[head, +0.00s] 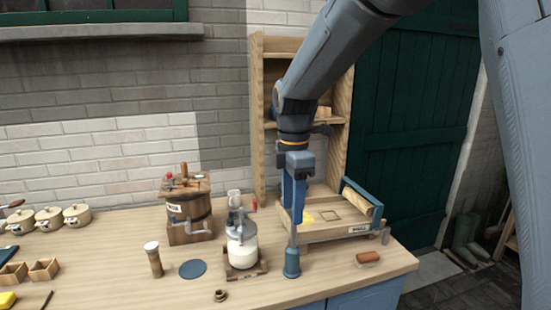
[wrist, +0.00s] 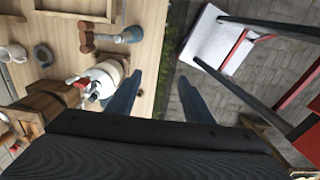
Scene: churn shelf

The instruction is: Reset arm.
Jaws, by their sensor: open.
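My gripper (head: 295,215) hangs fingers-down over the counter in the head view, in front of the wooden tray stand and right of the glass jar. In the wrist view my gripper (wrist: 159,78) shows its two blue fingers well apart, with nothing between them. My grey arm reaches down to it from the upper right. A small blue-grey, bell-shaped piece (head: 292,264) stands on the counter below the fingers; it looks apart from them, though the exact gap is hard to tell.
A glass jar of white liquid (head: 242,250), a wooden barrel churn (head: 188,212) and a labelled tray stand (head: 345,232) are close by. A tall shelf (head: 258,120) stands behind. A blue disc (head: 193,269) and a brown roll (head: 368,257) lie on the counter (head: 120,240).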

